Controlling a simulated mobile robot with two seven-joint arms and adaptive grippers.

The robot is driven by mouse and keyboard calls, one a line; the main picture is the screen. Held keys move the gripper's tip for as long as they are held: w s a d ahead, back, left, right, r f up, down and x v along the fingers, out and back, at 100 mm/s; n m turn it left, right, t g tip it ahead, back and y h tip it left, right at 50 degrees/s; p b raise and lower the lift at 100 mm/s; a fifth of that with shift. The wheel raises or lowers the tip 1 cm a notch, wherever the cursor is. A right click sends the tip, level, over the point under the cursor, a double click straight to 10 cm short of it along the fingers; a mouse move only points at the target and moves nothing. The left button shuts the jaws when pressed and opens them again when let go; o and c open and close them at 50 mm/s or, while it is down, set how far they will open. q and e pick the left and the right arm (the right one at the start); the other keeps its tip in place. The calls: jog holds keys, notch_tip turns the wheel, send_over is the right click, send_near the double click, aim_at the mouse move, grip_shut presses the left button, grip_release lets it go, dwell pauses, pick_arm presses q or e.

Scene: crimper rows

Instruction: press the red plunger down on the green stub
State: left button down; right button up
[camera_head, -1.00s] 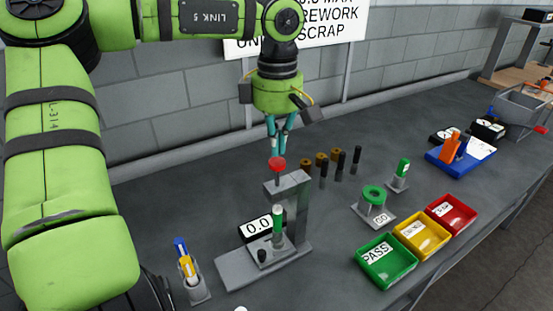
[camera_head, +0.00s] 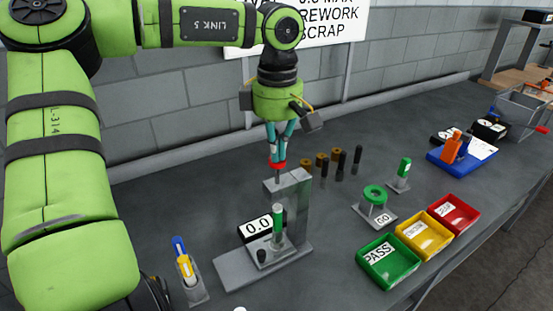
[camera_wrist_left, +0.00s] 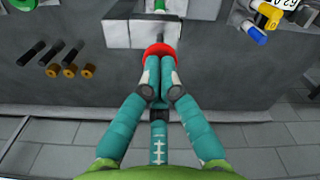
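The red plunger knob (camera_head: 278,166) sits on a thin rod on top of the grey press stand (camera_head: 293,200). The green stub (camera_head: 278,228) stands upright in the press below it. My left gripper (camera_head: 278,159) points down from above, its teal fingertips together at the knob and covering its upper part. In the left wrist view the knob (camera_wrist_left: 160,51) shows just beyond the fingertips (camera_wrist_left: 160,85), which look closed with no gap. Whether the fingers press its top or only touch it is hard to tell. My right gripper is not in view.
A display reading 0.0 (camera_head: 257,228) stands beside the stub. Black pins and brown rings stand behind the press. A green ring gauge (camera_head: 375,194), another green piece (camera_head: 404,167), and green (camera_head: 390,262), yellow (camera_head: 424,236) and red (camera_head: 454,213) trays lie right. A blue-yellow tool (camera_head: 185,262) stands front left.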

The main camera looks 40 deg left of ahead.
pick_arm(q)
jog(key=shift+f+b, duration=1.15)
jog(key=shift+f, duration=0.5)
jog(key=shift+r, duration=0.1)
jog(key=shift+r+p, duration=3.7)
jog(key=shift+r, duration=0.8)
